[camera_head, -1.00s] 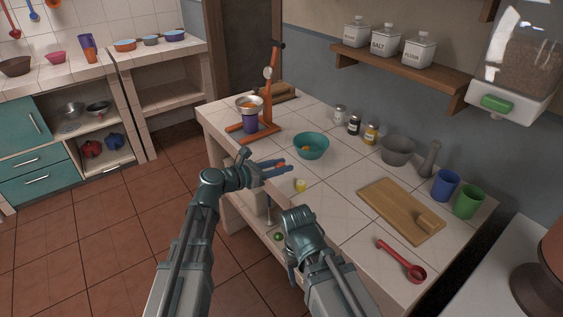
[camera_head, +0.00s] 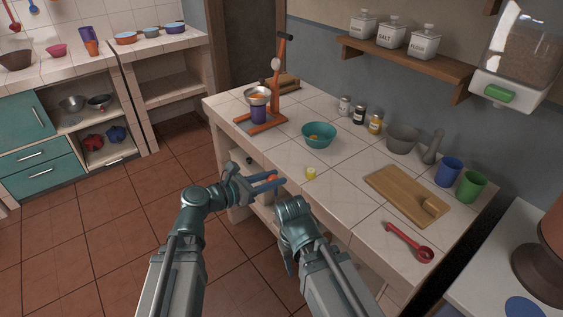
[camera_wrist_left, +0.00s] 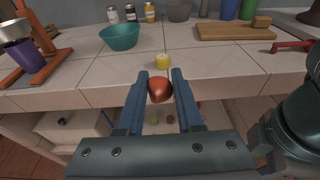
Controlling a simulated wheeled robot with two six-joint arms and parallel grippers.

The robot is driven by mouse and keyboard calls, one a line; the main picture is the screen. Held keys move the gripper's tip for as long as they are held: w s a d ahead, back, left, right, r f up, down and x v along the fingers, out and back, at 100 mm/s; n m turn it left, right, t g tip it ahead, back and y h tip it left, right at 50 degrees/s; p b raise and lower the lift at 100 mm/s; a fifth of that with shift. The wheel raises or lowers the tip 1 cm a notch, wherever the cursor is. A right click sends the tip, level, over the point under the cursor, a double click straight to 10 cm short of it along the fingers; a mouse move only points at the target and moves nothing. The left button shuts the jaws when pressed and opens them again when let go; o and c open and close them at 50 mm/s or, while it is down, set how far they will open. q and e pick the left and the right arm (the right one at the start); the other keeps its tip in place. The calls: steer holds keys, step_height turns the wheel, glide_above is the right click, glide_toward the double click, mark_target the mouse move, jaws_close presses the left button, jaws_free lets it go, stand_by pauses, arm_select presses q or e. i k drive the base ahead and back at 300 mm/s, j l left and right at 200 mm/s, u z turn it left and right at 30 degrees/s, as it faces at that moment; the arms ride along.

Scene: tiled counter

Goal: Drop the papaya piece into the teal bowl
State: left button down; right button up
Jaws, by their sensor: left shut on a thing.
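My left gripper (camera_head: 276,180) is shut on a red-orange piece, which I take for the papaya piece (camera_head: 271,177). The piece sits between the blue fingers in the left wrist view (camera_wrist_left: 160,89), near the counter's front edge. The teal bowl (camera_head: 318,142) stands upright on the counter, farther back and to the right of the left gripper in the head view. The bowl is at the upper left in the wrist view (camera_wrist_left: 119,40). My right gripper (camera_head: 290,264) points down in front of the counter; its fingers are mostly hidden.
A yellow piece (camera_head: 311,173) lies on the counter near the front edge, between gripper and bowl. An orange stand (camera_head: 266,127) with a purple cup is left of the bowl. A cutting board (camera_head: 400,190), red scoop (camera_head: 410,243) and grey mortar (camera_head: 402,142) are to the right.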

mark_target(321, 148)
steer(key=i+j, duration=0.1)
steer(key=j, duration=0.2)
steer(key=i+j, duration=0.1)
steer(key=j, duration=0.2)
steer(key=z, duration=1.65)
